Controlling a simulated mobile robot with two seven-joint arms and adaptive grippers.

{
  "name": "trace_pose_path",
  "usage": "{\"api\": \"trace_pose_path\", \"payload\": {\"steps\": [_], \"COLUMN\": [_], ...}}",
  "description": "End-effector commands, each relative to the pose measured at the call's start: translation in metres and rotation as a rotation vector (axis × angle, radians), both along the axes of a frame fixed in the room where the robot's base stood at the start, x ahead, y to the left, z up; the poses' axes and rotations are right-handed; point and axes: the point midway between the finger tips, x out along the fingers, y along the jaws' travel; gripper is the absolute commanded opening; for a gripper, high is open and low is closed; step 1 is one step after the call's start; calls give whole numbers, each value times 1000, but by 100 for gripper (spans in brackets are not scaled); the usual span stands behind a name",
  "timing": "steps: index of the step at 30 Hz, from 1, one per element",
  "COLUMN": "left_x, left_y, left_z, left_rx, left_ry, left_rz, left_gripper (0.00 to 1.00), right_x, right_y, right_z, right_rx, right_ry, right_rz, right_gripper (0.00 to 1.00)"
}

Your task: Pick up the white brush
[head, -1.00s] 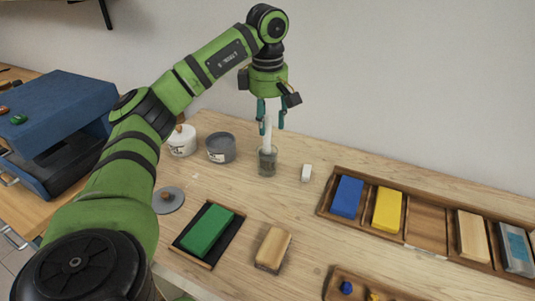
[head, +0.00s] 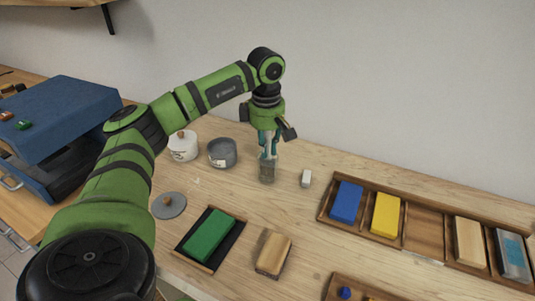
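The white brush (head: 268,151) stands upright in a small glass jar (head: 267,173) on the wooden worktop; its lower part is inside the jar. My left gripper (head: 268,154) points down over the jar, with its teal fingers on either side of the brush's upper part. The brush shows as a narrow white strip between the fingers. I cannot tell whether the fingers touch it or leave a small gap. My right gripper is not in view.
A grey pot (head: 222,153) and a white lidded pot (head: 183,146) stand left of the jar. A small white block (head: 305,178) lies to its right. A wooden tray (head: 411,236) with coloured blocks is further right. A green block (head: 208,235) and a wooden block (head: 272,251) lie in front.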

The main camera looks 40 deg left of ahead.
Motion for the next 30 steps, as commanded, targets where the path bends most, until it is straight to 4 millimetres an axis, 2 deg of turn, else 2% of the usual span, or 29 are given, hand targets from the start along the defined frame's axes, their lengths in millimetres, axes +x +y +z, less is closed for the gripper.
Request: {"api": "trace_pose_path", "payload": {"steps": [8, 11, 14, 22, 24, 30], "left_x": [0, 1, 1, 1, 1, 0], "left_y": [0, 0, 0, -1, 0, 0], "left_z": [1, 7, 22, 77, 90, 101], "left_rx": [0, 0, -1, -1, 0, 0], "left_ry": [0, -3, -6, -5, -3, 0], "left_rz": [0, 0, -1, -1, -1, 0], "left_gripper": [0, 0, 0, 0, 0, 0], "right_x": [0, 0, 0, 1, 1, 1], "right_y": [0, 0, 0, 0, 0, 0], "right_z": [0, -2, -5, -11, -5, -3], "right_rx": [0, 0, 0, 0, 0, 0], "right_ry": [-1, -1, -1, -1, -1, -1], "right_rz": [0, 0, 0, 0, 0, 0], "right_gripper": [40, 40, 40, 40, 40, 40]}}
